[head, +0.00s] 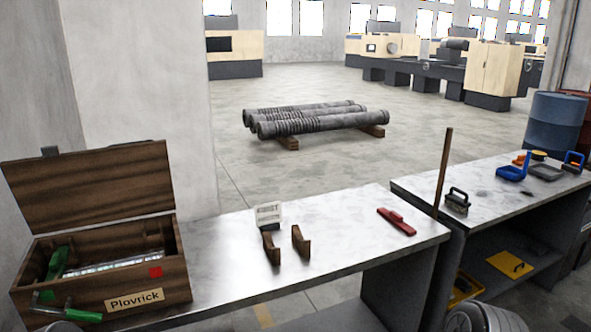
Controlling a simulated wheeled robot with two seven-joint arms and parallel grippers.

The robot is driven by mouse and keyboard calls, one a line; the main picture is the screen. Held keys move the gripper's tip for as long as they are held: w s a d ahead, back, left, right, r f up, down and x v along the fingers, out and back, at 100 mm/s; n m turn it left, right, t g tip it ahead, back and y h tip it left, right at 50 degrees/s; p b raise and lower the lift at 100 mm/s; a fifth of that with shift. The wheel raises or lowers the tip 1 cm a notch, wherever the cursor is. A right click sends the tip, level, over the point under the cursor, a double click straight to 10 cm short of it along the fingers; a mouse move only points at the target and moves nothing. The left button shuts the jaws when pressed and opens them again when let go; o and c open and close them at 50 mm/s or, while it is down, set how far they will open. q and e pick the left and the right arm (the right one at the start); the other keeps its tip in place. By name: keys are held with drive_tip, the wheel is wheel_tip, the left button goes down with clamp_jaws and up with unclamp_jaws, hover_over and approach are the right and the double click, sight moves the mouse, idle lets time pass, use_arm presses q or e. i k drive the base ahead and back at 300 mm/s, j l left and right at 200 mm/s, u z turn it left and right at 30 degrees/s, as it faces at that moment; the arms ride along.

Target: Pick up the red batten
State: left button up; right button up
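The red batten (396,222) lies flat on the near grey metal bench (340,225), close to its right end. It is a short red bar with a raised part on top, and it lies slantwise. Nothing touches it or covers it. Neither of my grippers shows in the head view. Grey rounded parts at the bottom left and bottom right edges look like parts of my own arms.
Two brown wooden brackets (271,248) and a small lettered block (268,215) stand left of the batten. An open wooden toolbox (110,270) fills the bench's left end. A brown upright stick (443,175) rises at the second bench (490,210). Bench surface around the batten is clear.

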sight(393, 217)
drive_tip(key=i+l+u, duration=0.15)
drive_tip(key=l, duration=0.2)
drive_tip(key=i+l+u, duration=0.15)
drive_tip(key=l, duration=0.25)
drive_tip(key=i+l+u, duration=0.15)
drive_tip(key=l, duration=0.25)
drive_tip(key=i+l+u, duration=0.15)
drive_tip(key=l, duration=0.25)
